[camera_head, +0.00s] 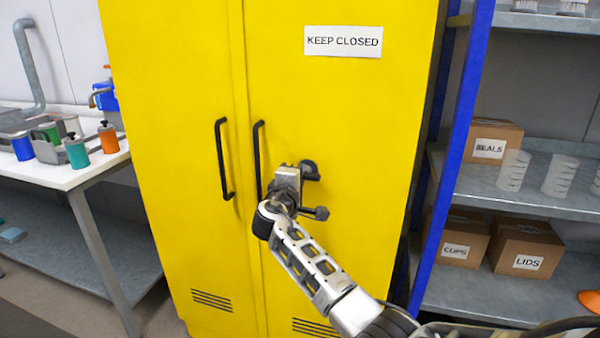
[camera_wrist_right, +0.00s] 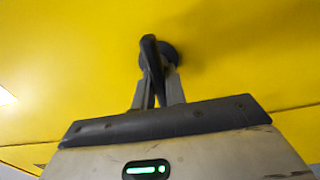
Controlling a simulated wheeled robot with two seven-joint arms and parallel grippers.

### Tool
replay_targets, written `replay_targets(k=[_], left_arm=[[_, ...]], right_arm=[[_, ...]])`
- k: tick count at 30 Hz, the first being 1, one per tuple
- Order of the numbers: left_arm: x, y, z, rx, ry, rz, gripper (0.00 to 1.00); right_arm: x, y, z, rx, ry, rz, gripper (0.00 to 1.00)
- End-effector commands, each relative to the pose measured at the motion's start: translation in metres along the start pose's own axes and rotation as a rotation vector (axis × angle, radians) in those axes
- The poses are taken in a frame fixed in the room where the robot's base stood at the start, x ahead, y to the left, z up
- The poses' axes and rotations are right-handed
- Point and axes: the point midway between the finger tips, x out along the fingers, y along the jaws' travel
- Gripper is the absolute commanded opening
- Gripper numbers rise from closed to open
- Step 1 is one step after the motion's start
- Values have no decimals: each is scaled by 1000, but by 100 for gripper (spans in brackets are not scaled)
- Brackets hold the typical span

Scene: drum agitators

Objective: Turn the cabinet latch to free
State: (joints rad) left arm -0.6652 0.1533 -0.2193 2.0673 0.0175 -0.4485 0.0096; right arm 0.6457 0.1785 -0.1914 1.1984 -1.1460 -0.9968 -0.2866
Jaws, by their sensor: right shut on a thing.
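The yellow cabinet (camera_head: 345,130) stands shut in front of me, with two black bar handles on its doors. The black latch (camera_head: 311,168) is on the right door, right of the handles, and is partly hidden behind my gripper. In the right wrist view the latch lever (camera_wrist_right: 151,62) stands out from a round black base on the yellow door. My right gripper (camera_head: 292,180) is at the latch; in its wrist view the fingers (camera_wrist_right: 157,92) are closed around the lever. My left gripper is not in view.
A white table (camera_head: 70,175) with several coloured bottles stands at the left. A blue-framed grey shelf (camera_head: 520,200) with labelled boxes and clear containers stands close on the right. A KEEP CLOSED sign (camera_head: 343,42) is above the latch.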

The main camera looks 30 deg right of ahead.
Motion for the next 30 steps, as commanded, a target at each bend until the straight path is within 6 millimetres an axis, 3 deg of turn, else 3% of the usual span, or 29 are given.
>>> replay_targets(k=[15, 16, 18, 30], left_arm=[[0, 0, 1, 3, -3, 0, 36], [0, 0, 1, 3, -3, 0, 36], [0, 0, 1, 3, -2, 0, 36], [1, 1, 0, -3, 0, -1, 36]], right_arm=[[0, -1, 0, -23, -2, -1, 0], [0, -1, 0, -23, -2, -1, 18], [0, -1, 0, -22, -1, -1, 35], [-9, -1, -1, -17, 1, 0, 35]])
